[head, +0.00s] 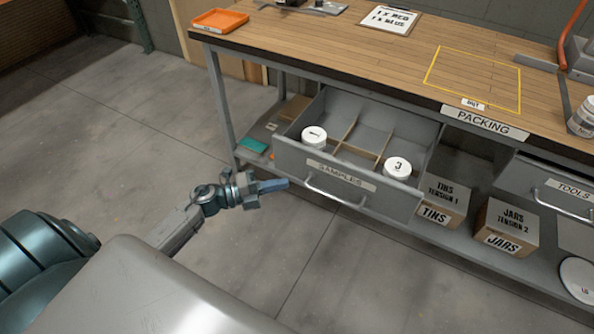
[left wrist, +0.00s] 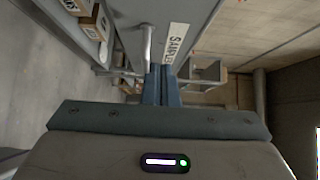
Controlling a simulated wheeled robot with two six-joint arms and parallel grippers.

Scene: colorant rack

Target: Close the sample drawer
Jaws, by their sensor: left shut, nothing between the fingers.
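The sample drawer (head: 318,178), grey with a "SAMPLES" label and a bar handle (head: 335,197), stands pulled out under the bench. Two white-lidded jars, one (head: 314,136) at the left and one marked 3 (head: 398,167) at the right, sit in its divided compartments. My left gripper (head: 286,184) is shut and empty, in front of the drawer's left part, left of the handle. In the left wrist view the shut fingers (left wrist: 161,84) point towards the drawer front (left wrist: 163,22), with the handle (left wrist: 147,45) just left of them. Contact cannot be told. My right gripper is not in view.
The wooden bench top (head: 340,50) holds an orange tray (head: 220,20) and a clipboard (head: 390,18). A tools drawer (head: 555,187) is at the right. Cartons (head: 505,226) stand on the lower shelf. The floor (head: 90,120) to the left is clear.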

